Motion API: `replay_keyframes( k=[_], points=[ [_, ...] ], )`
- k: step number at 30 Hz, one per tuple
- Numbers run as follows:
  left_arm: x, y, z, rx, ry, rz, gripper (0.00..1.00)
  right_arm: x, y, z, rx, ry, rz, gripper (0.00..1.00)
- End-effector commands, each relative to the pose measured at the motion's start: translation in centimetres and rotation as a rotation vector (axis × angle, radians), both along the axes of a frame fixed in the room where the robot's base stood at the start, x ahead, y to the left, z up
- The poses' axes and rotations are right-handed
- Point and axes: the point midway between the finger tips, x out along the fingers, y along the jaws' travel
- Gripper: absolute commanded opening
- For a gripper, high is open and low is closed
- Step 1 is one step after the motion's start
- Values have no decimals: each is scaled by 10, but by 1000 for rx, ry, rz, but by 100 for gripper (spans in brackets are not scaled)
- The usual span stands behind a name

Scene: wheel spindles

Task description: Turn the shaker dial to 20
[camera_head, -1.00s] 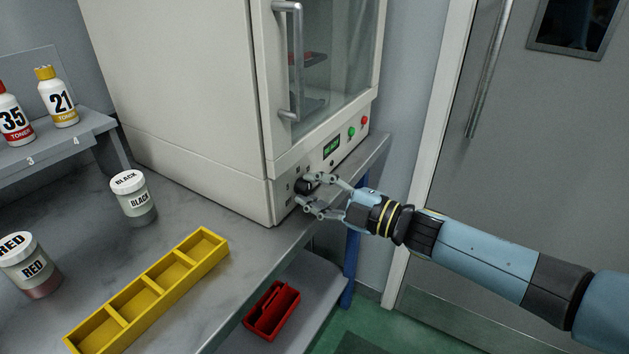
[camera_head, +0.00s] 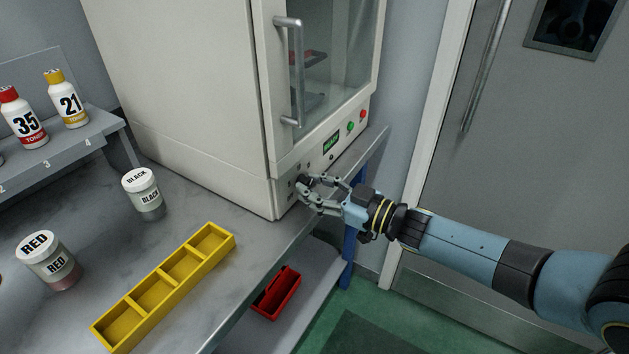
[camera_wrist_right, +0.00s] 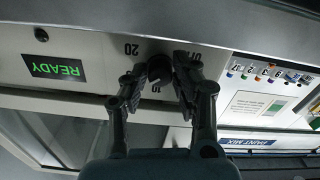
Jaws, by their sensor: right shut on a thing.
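The shaker is the large white cabinet (camera_head: 205,110) with a glass door. Its black dial (camera_wrist_right: 158,68) sits on the lower front panel, partly hidden by my fingers. In the right wrist view, which shows the panel upside down, a printed 20 (camera_wrist_right: 131,49) is beside the dial and other marks are partly covered. I cannot read where the dial points. My right gripper (camera_head: 312,191) is shut on the dial, one finger on each side; the fingers also show in the wrist view (camera_wrist_right: 158,88). A green display (camera_wrist_right: 55,68) reads READY. My left gripper is not in view.
Green and red buttons (camera_head: 356,121) are right of the display. The door handle (camera_head: 294,70) is above the gripper. A yellow tray (camera_head: 165,290), black jar (camera_head: 143,190) and red jar (camera_head: 48,258) stand on the bench. A red caddy (camera_head: 275,293) is on the lower shelf.

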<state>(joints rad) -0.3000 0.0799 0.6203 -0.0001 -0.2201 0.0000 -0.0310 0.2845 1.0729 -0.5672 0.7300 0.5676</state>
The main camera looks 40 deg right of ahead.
Motion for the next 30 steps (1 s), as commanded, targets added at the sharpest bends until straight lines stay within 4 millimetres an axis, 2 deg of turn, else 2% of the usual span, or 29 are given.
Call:
replay_keyframes(
  k=[30],
  points=[
    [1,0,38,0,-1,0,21,-3,3,-1,877,370,-3,0]
  ],
)
